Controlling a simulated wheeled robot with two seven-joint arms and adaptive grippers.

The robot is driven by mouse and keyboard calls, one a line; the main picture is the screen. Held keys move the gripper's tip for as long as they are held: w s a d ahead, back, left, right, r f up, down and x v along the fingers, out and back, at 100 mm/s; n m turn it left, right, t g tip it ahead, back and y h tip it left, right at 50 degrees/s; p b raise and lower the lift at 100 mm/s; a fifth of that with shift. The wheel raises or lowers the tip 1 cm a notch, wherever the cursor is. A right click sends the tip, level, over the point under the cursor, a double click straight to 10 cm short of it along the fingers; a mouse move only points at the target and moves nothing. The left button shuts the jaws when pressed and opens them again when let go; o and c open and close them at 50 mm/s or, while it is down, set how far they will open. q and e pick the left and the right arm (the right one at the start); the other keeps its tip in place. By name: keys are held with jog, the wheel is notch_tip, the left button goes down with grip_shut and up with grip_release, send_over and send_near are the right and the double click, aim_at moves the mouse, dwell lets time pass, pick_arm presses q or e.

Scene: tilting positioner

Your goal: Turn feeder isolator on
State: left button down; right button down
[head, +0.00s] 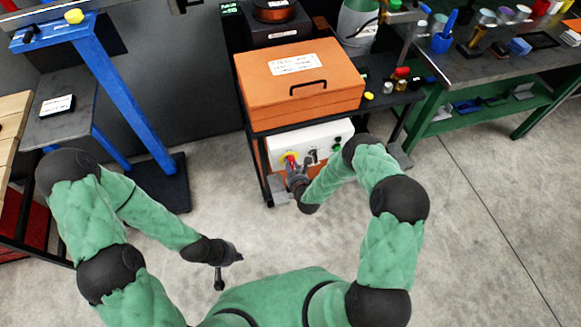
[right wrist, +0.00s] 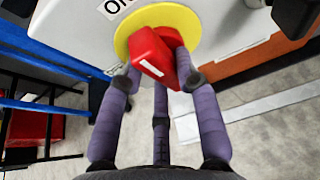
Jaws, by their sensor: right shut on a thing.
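The feeder isolator is a red rotary handle (right wrist: 154,57) on a round yellow plate (right wrist: 190,22), fixed to the front of a white panel (head: 318,134). In the right wrist view the handle stands tilted, and a label reading "O…" sits at its upper left, partly cut off. My right gripper (right wrist: 152,75) has its purple fingers on both sides of the handle and is shut on it. In the head view my right gripper (head: 294,170) covers part of the handle. My left gripper (head: 222,272) hangs low over the floor, away from the panel; its finger state is unclear.
An orange box (head: 300,92) with a black handle sits above the panel. A dark switch and a green button (head: 338,147) lie right of the isolator. A blue frame (head: 120,95) stands to the left, a green bench (head: 480,110) to the right. The floor between is clear.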

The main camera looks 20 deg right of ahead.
dwell(0.4)
jog(key=c, duration=0.9)
grip_release()
jog(key=v, duration=1.2)
jog(key=shift+d, duration=0.1)
